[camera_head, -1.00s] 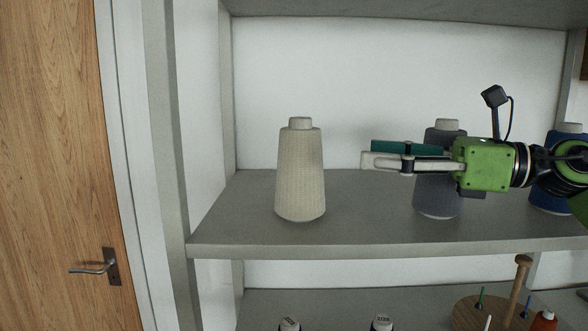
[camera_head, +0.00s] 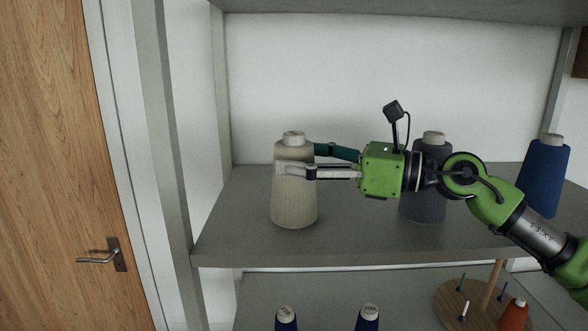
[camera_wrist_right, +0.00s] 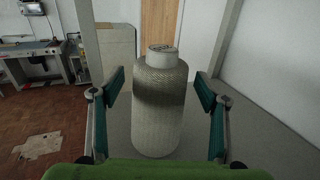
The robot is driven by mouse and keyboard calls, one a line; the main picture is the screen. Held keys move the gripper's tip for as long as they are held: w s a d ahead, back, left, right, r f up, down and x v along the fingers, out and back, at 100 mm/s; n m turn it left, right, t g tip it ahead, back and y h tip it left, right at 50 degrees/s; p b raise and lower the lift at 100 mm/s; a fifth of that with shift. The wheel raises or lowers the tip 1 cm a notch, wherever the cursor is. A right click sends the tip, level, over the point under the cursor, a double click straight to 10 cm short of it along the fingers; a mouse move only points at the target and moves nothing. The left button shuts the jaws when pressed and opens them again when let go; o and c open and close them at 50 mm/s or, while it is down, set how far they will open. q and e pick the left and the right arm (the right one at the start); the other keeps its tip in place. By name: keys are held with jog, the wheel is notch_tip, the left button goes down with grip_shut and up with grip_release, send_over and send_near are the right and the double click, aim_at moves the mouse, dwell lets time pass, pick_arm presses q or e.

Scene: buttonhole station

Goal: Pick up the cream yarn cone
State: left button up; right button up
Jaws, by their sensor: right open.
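The cream yarn cone (camera_head: 294,205) stands upright on the upper grey shelf, left of the other cones in the head view. My right gripper (camera_head: 296,160) is open at the upper part of the cone, with one finger crossing in front of it and the other partly hidden behind it. In the right wrist view, the cone (camera_wrist_right: 158,115) stands between the two open fingers of my right gripper (camera_wrist_right: 158,108), with a gap visible on each side. My left gripper is not in view.
A dark grey cone (camera_head: 425,200) stands behind my right arm, and a blue cone (camera_head: 544,175) is farther right on the shelf (camera_head: 350,245). Shelf uprights flank the bay. Below are dark blue spools (camera_head: 367,318) and a wooden peg stand (camera_head: 452,302).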

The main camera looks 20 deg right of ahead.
jog(key=shift+x, duration=0.85)
jog(key=shift+d, duration=0.1)
jog(key=shift+c, duration=0.4)
jog(key=c, duration=1.7)
